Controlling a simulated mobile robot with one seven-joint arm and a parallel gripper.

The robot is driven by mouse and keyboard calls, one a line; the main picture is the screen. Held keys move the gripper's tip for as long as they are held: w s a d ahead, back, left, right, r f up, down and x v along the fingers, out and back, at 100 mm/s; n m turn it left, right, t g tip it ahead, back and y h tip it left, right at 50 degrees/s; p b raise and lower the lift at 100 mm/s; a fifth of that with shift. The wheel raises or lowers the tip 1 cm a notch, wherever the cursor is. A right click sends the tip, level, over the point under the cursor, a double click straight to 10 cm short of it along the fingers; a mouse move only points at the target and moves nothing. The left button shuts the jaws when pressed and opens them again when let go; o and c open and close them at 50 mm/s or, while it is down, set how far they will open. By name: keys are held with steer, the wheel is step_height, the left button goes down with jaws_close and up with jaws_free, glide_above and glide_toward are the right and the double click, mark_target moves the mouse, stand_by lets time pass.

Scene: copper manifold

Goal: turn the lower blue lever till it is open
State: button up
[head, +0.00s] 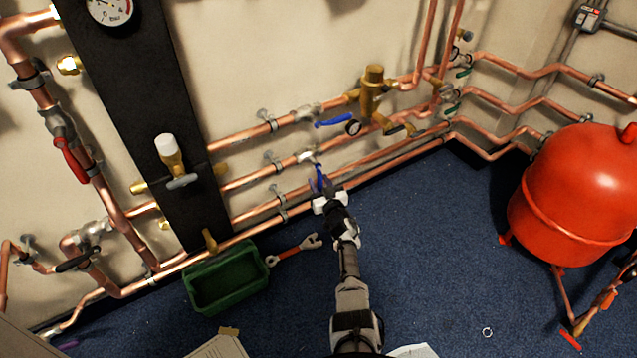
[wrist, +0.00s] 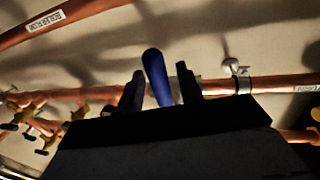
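The lower blue lever (head: 319,176) hangs from a valve (head: 307,156) on the middle copper pipe and points down, across the pipe's run. My gripper (head: 322,190) is at the lever's lower end, reaching up from the floor side. In the wrist view the blue lever (wrist: 157,78) stands between the two dark fingers of my gripper (wrist: 161,88). Narrow gaps show beside the lever, so the fingers look open around it. The lower part of the lever is hidden behind the gripper body. The upper blue lever (head: 334,121) lies roughly along its pipe.
A brass valve body (head: 372,95) and a small gauge (head: 353,127) are up and right of the lever. A green bin (head: 226,280) and a red-handled wrench (head: 292,250) lie on the floor. A red tank (head: 577,190) stands right. Blue floor between is mostly clear.

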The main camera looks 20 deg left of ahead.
steer(key=shift+c, duration=0.4)
jaws_close()
